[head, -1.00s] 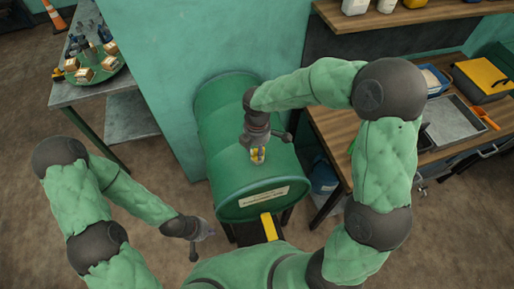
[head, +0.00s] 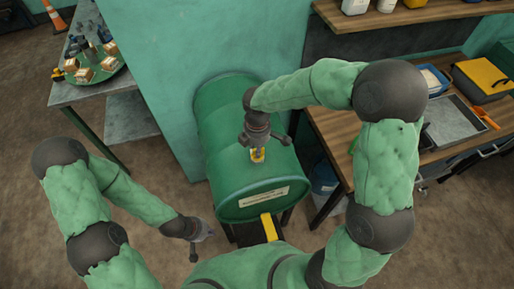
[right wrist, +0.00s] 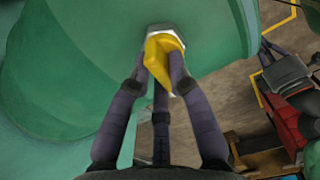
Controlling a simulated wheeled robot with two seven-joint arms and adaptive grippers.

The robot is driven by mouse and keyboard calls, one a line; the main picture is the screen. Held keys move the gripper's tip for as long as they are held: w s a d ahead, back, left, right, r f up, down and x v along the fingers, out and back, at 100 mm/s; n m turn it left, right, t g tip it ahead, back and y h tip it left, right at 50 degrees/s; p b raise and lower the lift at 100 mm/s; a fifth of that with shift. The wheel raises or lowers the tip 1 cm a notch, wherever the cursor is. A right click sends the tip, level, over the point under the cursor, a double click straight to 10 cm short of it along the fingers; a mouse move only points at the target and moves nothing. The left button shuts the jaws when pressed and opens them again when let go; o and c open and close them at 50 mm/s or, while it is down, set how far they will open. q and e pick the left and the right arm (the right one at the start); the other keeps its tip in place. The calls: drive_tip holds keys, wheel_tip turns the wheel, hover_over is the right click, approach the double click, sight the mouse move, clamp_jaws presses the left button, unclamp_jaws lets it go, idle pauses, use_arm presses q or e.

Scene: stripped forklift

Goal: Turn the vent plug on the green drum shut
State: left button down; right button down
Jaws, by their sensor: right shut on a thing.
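The green drum (head: 225,120) lies on its side on a dark stand, with a pale label on its near end. The yellow vent plug (right wrist: 160,58) sits on a light ring on the drum's curved top; it also shows in the head view (head: 257,155). My right gripper (right wrist: 158,75) is shut on the plug's yellow handle, with its fingers on both sides of it. In the head view my right gripper (head: 257,149) points down at the drum and partly hides the plug. My left gripper (head: 207,233) hangs low to the left of the drum, empty; its fingers are too small to read.
A wooden workbench (head: 330,125) with a grey tray (head: 452,120) and a yellow-topped case (head: 484,76) stands at the right. A metal table (head: 80,95) with a green turntable is at the left. A green wall (head: 165,60) stands behind the drum. Brown floor is clear at left.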

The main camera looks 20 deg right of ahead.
drive_tip(key=m+b, duration=0.1)
drive_tip(key=m, duration=0.3)
drive_tip(key=shift+d, duration=0.1)
drive_tip(key=m+b, duration=0.1)
drive_tip(key=m, duration=0.3)
drive_tip(key=shift+m, duration=0.4)
drive_tip(key=m+b, duration=0.1)
drive_tip(key=m, duration=0.3)
drive_tip(key=shift+s+d+m, duration=0.1)
drive_tip(key=shift+s+m, duration=0.05)
drive_tip(key=shift+m, duration=0.15)
drive_tip(key=shift+m+b, duration=0.65)
drive_tip(key=shift+m, duration=0.95)
drive_tip(key=c, duration=1.1)
unclamp_jaws()
drive_tip(key=shift+c, duration=0.2)
drive_tip(key=shift+r, duration=0.1)
wheel_tip(320, 180, up, 12)
